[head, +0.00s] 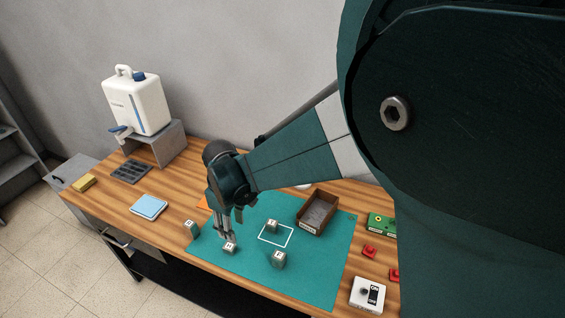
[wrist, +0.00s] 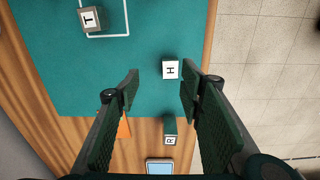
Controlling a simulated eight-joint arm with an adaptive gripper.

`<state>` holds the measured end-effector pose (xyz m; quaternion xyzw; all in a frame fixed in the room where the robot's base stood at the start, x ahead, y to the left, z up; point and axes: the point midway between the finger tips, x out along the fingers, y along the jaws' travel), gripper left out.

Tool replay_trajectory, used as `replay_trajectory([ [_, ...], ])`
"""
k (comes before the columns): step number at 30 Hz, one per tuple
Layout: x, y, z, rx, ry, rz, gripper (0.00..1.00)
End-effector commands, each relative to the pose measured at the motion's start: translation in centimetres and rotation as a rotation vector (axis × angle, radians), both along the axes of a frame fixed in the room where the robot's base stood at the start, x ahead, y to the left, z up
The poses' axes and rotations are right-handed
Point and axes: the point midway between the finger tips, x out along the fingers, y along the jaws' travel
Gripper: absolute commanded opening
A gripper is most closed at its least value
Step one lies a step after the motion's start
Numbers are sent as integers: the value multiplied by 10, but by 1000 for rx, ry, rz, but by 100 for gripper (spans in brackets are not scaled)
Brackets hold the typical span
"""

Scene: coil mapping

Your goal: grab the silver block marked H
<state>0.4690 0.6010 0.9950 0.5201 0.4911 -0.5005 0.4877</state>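The silver block marked H (wrist: 171,70) stands on the teal mat, near the mat's edge, in the wrist view. It shows between my open fingertips, slightly nearer the right finger, with its marked face visible. In the head view, this block (head: 229,248) is just below my gripper's fingers, its letter too small to read surely. My gripper (head: 225,237) points down over the mat and is open and empty; its two fingers also frame the wrist view (wrist: 160,80). I cannot tell how high the fingertips are above the block.
A block marked T (wrist: 90,19) stands at the white square outline; a block marked R (wrist: 169,128) is near the light-blue pad (head: 149,206). Another block (head: 279,260) stands right of the gripper. A brown tray (head: 328,222) and white switch box (head: 368,295) lie further right.

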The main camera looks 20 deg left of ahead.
Motion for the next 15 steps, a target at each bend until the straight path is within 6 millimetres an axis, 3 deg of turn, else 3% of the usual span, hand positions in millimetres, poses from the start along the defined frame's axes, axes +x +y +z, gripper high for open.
replay_trajectory([
  [6,-18,25,-14,-19,13,62,38],
  [15,-21,29,-18,-24,16,74,38],
])
